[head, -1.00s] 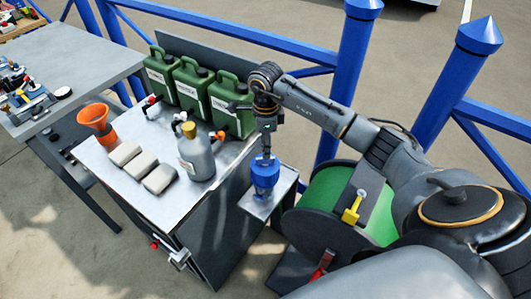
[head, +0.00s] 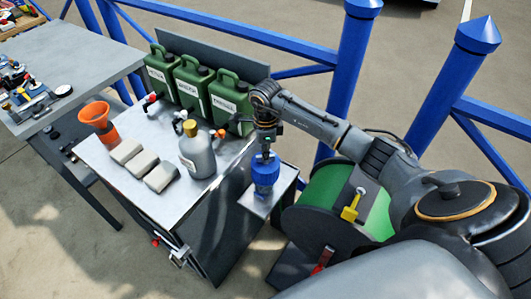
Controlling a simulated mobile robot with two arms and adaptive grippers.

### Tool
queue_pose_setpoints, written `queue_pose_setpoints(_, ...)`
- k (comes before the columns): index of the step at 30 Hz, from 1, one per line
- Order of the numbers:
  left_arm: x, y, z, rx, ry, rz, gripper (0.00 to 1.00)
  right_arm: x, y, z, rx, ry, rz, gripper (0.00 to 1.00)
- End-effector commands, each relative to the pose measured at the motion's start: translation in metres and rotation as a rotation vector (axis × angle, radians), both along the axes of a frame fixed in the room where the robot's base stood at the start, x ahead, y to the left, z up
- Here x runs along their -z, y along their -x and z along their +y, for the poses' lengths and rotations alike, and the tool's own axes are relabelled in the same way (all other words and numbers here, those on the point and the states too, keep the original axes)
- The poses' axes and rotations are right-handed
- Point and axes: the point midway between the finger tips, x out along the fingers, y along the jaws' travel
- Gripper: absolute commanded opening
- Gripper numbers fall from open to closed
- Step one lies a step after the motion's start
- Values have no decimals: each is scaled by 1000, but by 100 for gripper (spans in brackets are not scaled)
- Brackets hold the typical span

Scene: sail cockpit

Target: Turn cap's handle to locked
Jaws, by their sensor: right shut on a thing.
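The blue cap (head: 265,171) sits on a small grey stand at the right end of the metal bench. My right gripper (head: 265,156) points straight down onto the cap from above and is shut on its handle. The handle itself is mostly hidden by the fingers, so its angle cannot be read. My left gripper is not in view.
A grey bottle (head: 197,152), pale blocks (head: 143,162) and an orange funnel (head: 98,120) stand on the bench (head: 185,210). Green canisters (head: 192,80) line its back. A green hose reel (head: 330,205) is close on the right. Blue railings (head: 345,90) run behind.

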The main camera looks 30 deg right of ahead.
Motion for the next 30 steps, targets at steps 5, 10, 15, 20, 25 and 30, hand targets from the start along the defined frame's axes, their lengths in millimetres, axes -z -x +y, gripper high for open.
queue_pose_setpoints(5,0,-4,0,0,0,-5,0,0,0,0,11,0,-1,0)
queue_pose_setpoints(10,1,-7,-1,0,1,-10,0,0,0,-1,63,1,0,0)
queue_pose_setpoints(15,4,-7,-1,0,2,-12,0,0,0,-1,169,1,-2,0)
queue_pose_setpoints(20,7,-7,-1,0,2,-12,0,1,0,-1,308,2,0,0)
queue_pose_setpoints(25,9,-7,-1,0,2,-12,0,1,0,-1,470,2,-1,0)
queue_pose_setpoints(30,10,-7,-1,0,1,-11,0,0,0,0,630,1,-1,0)
